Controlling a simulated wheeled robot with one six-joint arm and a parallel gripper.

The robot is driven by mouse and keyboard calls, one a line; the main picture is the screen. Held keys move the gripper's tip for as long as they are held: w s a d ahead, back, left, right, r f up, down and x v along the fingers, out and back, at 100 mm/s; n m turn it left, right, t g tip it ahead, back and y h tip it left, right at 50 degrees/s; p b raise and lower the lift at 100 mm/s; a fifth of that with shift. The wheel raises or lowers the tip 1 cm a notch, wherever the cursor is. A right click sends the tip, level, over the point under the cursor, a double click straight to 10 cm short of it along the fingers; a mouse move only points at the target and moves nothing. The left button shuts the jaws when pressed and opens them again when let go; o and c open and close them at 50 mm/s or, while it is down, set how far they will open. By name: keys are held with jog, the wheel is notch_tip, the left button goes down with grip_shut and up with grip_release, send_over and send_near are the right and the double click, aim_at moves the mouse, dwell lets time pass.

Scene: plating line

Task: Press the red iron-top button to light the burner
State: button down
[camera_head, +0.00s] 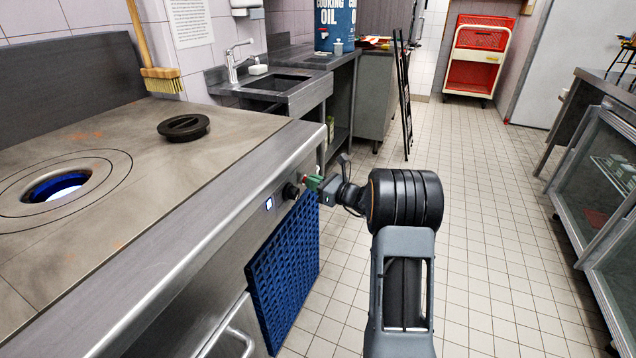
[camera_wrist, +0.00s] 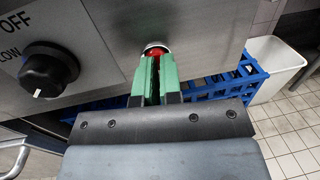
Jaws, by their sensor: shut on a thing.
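The red button (camera_wrist: 153,51) sits in a pale ring on the steel front panel in the wrist view. My gripper (camera_wrist: 155,64) has its green fingertips at the button, shut on it and covering most of it. In the head view my gripper (camera_head: 313,183) reaches the front panel near its far end. How deep the button sits cannot be seen. The burner opening (camera_head: 55,186) in the iron top (camera_head: 130,165) glows blue. A small square light (camera_head: 269,203) on the panel is lit.
A black knob (camera_wrist: 47,69) is left of the button, with OFF and LOW marks. A blue lattice mat (camera_head: 285,265) hangs below the panel. A black lid (camera_head: 183,127) lies on the iron top. A white bin (camera_wrist: 275,68) stands beyond. The tiled floor at right is clear.

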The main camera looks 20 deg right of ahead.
jog(key=shift+w+a+r, duration=0.2)
jog(key=shift+a+r, duration=0.1)
jog(key=shift+a, duration=0.1)
jog(key=p+v, duration=0.2)
jog(key=v, duration=1.2)
jog(key=shift+d+f, duration=0.3)
jog(key=shift+d, duration=0.15)
jog(key=shift+s, duration=0.15)
